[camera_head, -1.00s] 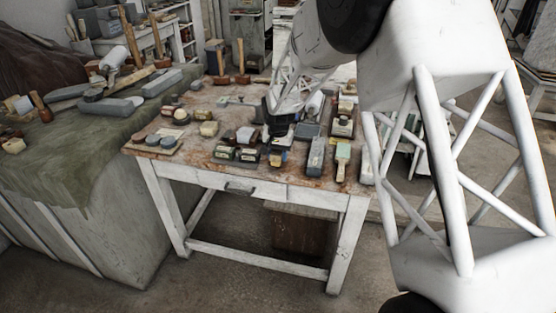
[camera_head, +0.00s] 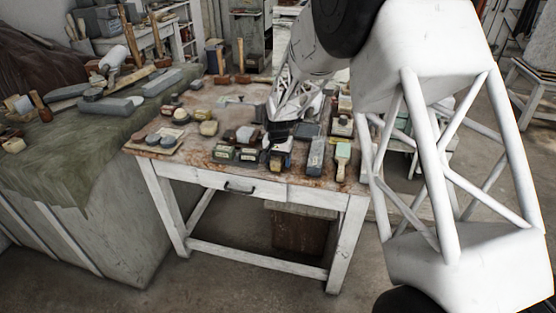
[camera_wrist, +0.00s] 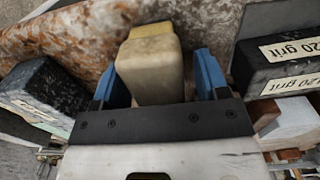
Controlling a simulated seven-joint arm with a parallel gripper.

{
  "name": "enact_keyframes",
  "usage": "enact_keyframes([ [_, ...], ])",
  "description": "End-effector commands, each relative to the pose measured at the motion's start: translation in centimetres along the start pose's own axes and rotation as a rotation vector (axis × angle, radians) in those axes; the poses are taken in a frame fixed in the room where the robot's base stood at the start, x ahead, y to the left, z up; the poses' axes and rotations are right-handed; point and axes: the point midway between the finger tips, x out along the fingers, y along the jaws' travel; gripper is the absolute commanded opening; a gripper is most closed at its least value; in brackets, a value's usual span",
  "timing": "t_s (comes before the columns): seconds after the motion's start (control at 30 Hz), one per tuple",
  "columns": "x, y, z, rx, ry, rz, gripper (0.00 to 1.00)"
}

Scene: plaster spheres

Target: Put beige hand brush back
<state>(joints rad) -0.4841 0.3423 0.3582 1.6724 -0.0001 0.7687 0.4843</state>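The beige hand brush (camera_wrist: 150,72), a pale block with a yellowish far end, lies near the table's front edge in the wrist view. My gripper (camera_wrist: 160,82) has its two blue fingers apart, one on each side of the brush. A gap shows at the right finger; the left finger is very close, and I cannot tell whether it touches. In the head view my gripper (camera_head: 279,143) is low over the front row of blocks, and the brush (camera_head: 276,163) shows only as a small pale patch beneath it.
Dark blocks labelled grit (camera_wrist: 290,50) stand close on the right in the wrist view, and a black speckled block (camera_wrist: 42,92) on the left. A grey block (camera_head: 316,157) and a pale-green brush (camera_head: 342,160) lie right of my gripper. Mallets (camera_head: 240,62) stand at the back.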

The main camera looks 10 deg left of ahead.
Motion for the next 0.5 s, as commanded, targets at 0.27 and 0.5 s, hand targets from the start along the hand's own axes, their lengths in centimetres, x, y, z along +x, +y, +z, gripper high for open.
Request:
enact_keyframes([
  [0.27,-0.2,0.0,0.0,0.0,0.0,0.0,0.68],
  [0.5,-2.0,0.0,0.0,0.0,0.002,-0.001,0.68],
])
